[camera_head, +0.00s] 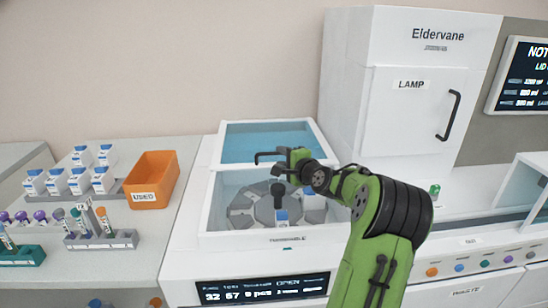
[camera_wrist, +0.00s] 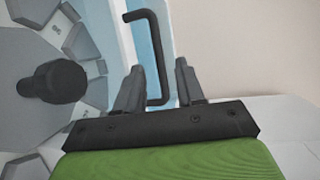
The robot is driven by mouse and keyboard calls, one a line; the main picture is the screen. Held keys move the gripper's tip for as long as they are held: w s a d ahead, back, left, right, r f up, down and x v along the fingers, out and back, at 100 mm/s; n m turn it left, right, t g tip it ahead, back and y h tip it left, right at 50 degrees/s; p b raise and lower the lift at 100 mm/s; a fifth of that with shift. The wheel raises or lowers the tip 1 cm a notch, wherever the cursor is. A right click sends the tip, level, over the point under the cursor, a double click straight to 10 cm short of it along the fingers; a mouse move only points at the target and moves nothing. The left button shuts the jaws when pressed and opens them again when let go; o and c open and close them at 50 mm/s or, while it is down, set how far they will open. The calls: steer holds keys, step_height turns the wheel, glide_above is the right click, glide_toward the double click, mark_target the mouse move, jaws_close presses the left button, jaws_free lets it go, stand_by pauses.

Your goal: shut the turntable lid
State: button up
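The turntable lid (camera_head: 265,142), a blue-tinted clear panel in a white frame, stands raised at the back of the turntable box (camera_head: 205,225). Its black bar handle (camera_head: 268,155) points toward my gripper (camera_head: 290,161). In the wrist view, the lower end of the handle (camera_wrist: 153,45) lies between the two fingers of my gripper (camera_wrist: 157,76). The fingers are apart, with a gap on each side of the bar. The grey turntable (camera_head: 262,207) with its black hub lies uncovered below; the hub also shows in the wrist view (camera_wrist: 60,82).
A display (camera_head: 265,288) on the box front reads OPEN. A tall white cabinet (camera_head: 405,110) labelled LAMP stands close on the right. An orange USED bin (camera_head: 150,181) and tube racks (camera_head: 100,240) are on the left bench.

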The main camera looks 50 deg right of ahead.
mark_target(276, 154)
steer(key=x, duration=0.5)
steer(key=shift+w, duration=0.15)
steer(key=shift+c, duration=0.3)
jaws_close()
